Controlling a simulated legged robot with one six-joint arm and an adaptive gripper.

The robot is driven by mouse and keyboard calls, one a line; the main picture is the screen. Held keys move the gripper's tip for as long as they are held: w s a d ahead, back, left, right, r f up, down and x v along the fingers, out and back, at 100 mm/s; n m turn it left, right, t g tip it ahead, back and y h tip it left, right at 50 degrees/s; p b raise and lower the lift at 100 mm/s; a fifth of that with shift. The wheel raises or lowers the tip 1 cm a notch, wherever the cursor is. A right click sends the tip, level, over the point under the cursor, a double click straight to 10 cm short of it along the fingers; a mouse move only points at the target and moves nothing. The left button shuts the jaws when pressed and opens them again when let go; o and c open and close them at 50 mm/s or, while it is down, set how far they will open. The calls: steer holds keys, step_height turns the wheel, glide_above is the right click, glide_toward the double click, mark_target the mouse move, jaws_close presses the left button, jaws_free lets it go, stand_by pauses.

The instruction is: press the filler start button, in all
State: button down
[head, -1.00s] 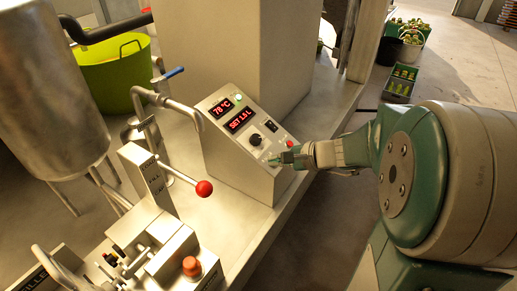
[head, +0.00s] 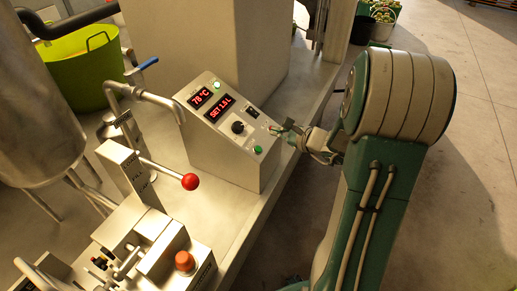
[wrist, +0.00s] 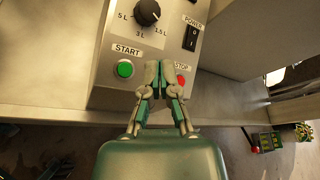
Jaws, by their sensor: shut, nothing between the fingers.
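The filler control box (head: 228,155) stands on the metal bench with a sloping panel. Its green START button (head: 258,150) shows uncovered near the panel's lower edge, and in the wrist view the green button (wrist: 125,69) lies left of my fingertips. My gripper (head: 277,129) is shut and empty at the panel's right edge. In the wrist view, my gripper (wrist: 160,76) has its tips between START and the red STOP button (wrist: 181,80), closer to STOP and partly covering its label. Whether the tips touch the panel I cannot tell.
The panel also bears a black volume knob (head: 238,127), a power switch (head: 252,112) and red displays reading 78 °C and SET 1.5 L. A red-ball lever (head: 190,181) and a red-orange button (head: 184,261) stand on the filler at left. Floor at right is clear.

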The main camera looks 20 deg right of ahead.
mark_target(254, 144)
steer(key=shift+w+a+f, duration=0.4)
steer(key=shift+w+f, duration=0.1)
steer(key=shift+f, duration=0.7)
steer(key=shift+w+a+f, duration=0.35)
steer(key=shift+w+f, duration=0.15)
steer(key=shift+f, duration=0.65)
steer(key=shift+w+a+f, duration=0.4)
steer(key=shift+w+f, duration=0.1)
steer(key=shift+f, duration=0.7)
steer(key=shift+w+a+f, duration=0.1)
steer(key=shift+f, duration=0.2)
steer(key=shift+w+a+f, duration=0.1)
steer(key=shift+f, duration=0.2)
steer(key=shift+s+d+r, duration=0.2)
steer(key=shift+s+r, duration=0.1)
steer(key=shift+r, duration=0.4)
steer(key=r, duration=0.1)
steer(key=s+d+r, duration=0.1)
steer(key=r, duration=0.2)
steer(key=shift+s+d+r, duration=0.2)
steer(key=shift+s, duration=0.2)
